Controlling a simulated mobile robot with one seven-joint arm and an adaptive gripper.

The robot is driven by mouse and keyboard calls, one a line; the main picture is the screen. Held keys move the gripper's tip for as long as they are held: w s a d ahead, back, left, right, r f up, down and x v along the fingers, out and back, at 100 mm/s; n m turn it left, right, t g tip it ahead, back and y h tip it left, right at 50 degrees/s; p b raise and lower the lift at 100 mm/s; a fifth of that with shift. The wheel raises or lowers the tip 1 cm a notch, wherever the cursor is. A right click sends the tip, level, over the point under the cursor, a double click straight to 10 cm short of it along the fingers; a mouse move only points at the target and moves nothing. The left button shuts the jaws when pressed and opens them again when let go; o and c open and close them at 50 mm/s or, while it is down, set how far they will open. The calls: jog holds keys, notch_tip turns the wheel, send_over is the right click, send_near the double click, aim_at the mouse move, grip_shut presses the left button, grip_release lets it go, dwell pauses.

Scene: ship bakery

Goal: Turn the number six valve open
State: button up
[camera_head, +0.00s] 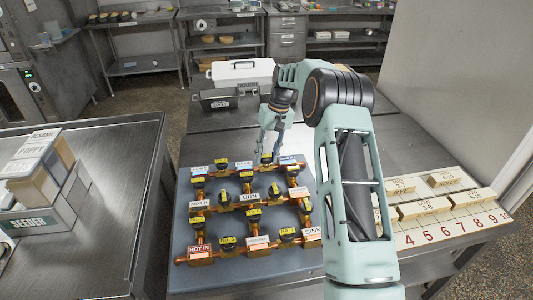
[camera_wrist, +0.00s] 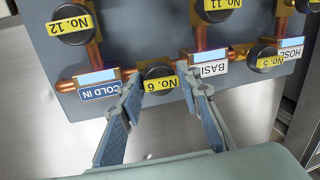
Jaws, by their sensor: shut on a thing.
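The number six valve (camera_wrist: 157,71) has a dark knob and a yellow "No. 6" label, upside down in the wrist view. It sits on the copper pipe between the "COLD IN" tag (camera_wrist: 98,85) and the "BASIN" tag (camera_wrist: 208,64). My gripper (camera_wrist: 160,80) has one finger on each side of the knob and is shut on it. In the head view my gripper (camera_head: 268,143) reaches down to the back row of the grey valve board (camera_head: 185,225), where the valve (camera_head: 267,159) is partly hidden by the fingers. The knob's turn angle is hard to tell.
Other valves stand close by, with No. 12 (camera_wrist: 72,22), No. 11 (camera_wrist: 217,8) and No. 5 (camera_wrist: 267,55) nearest. A numbered board with wooden blocks (camera_head: 449,180) lies at the right. A seeder box (camera_head: 35,218) stands on the left table.

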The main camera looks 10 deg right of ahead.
jog(key=shift+s+d+f, duration=0.1)
jog(key=shift+d, duration=0.15)
dwell(0.3)
jog(key=o, duration=1.1)
jog(key=shift+r, duration=0.2)
jog(key=shift+r, duration=0.3)
jog(key=v, duration=1.1)
